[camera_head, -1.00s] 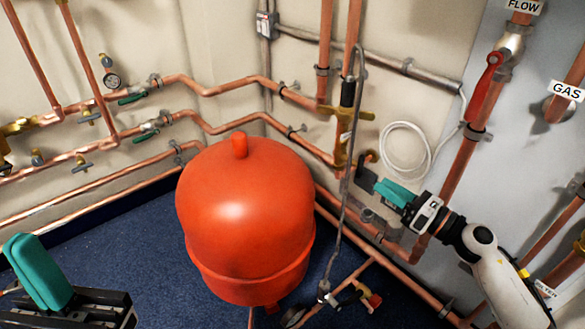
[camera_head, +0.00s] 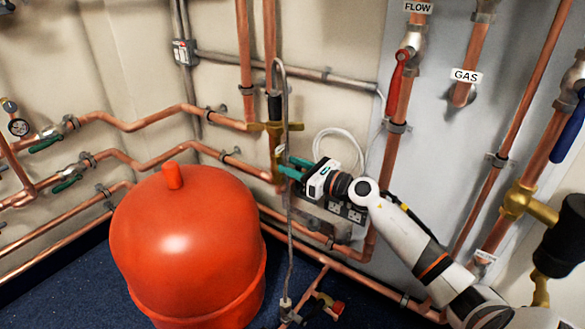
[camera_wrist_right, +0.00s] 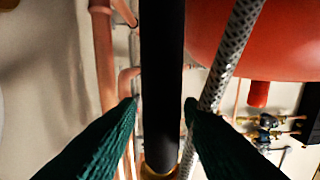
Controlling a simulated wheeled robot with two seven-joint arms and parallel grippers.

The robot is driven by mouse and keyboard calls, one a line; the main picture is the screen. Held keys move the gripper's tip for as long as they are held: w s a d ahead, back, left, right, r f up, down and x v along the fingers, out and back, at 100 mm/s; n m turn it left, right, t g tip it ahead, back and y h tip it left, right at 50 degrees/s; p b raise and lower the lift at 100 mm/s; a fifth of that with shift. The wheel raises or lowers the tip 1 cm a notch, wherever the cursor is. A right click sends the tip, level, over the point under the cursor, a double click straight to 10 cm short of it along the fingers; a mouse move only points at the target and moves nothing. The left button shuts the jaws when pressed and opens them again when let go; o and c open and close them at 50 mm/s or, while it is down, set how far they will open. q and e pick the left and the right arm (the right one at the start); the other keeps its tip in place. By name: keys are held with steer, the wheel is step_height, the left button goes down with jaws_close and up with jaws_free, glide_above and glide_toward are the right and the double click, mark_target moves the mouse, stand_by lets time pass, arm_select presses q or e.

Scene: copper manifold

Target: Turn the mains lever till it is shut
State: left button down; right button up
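A black lever (camera_head: 274,106) stands upright above a brass valve (camera_head: 268,127) on the wall pipework, beside a braided hose (camera_head: 288,225). No label shows on it. My right gripper (camera_head: 287,168) is just below that valve, at the hose. In the right wrist view its teal fingers (camera_wrist_right: 159,112) are apart, with the black lever (camera_wrist_right: 162,75) running between them, down to a brass part (camera_wrist_right: 160,168). The braided hose (camera_wrist_right: 228,60) passes close to the right finger. I cannot tell whether either finger touches anything. My left gripper is out of view.
A red tank (camera_head: 185,245) stands to the left, below the gripper. A red lever (camera_head: 396,82) under the FLOW label, a blue lever (camera_head: 569,128) and green levers (camera_head: 46,144) sit on other pipes. A white cable coil (camera_head: 335,138) and sockets (camera_head: 345,211) are behind my wrist.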

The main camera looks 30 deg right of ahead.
steer(key=shift+w+a, duration=0.1)
steer(key=shift+w, duration=0.05)
jaws_close()
